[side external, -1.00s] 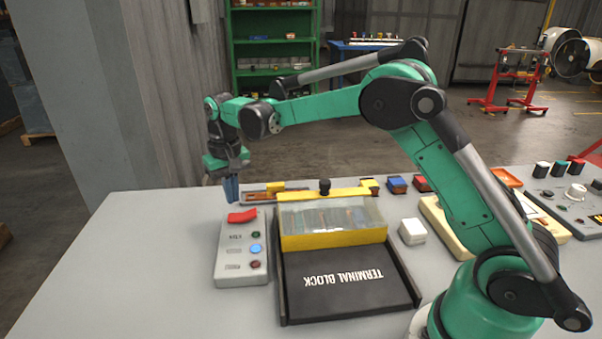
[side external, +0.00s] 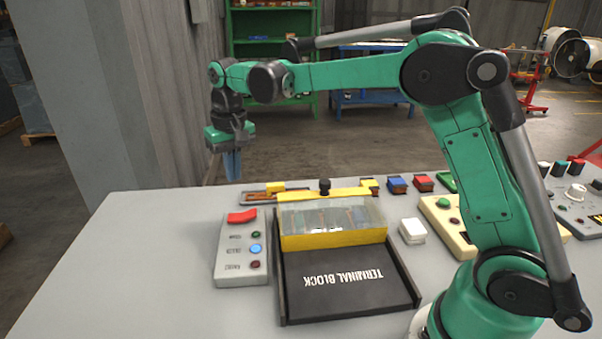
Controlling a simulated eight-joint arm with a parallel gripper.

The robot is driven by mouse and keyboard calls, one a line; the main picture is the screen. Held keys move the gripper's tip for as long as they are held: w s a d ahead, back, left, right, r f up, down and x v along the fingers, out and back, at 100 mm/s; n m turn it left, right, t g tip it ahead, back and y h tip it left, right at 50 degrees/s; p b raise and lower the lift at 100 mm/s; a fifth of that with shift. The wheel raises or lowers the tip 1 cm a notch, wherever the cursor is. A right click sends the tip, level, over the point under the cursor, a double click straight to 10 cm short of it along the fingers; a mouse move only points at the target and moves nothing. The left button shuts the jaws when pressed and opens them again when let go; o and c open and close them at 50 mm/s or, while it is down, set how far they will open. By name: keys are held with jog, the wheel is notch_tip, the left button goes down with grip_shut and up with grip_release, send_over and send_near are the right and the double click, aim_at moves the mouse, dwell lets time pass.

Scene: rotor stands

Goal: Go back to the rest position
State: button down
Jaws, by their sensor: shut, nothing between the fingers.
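My gripper (side external: 233,168) hangs pointing down at the left, above the far edge of the table. Its blue fingers are shut with nothing held. It is clear of the grey control box (side external: 229,272), which has a red rocker switch (side external: 242,217) and several round buttons. My green arm reaches across the scene from the right.
A black terminal block tray (side external: 345,297) with a yellow, clear-lidded box (side external: 330,240) sits mid-table. The table's front left (side external: 130,270) is bare.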

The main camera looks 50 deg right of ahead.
jog(key=s+n+t, duration=0.2)
jog(key=s+t, duration=0.4)
jog(key=s, duration=1)
jog(key=shift+s+a+r+n, duration=0.15)
jog(key=shift+s+n, duration=0.05)
jog(key=shift+n, duration=0.1)
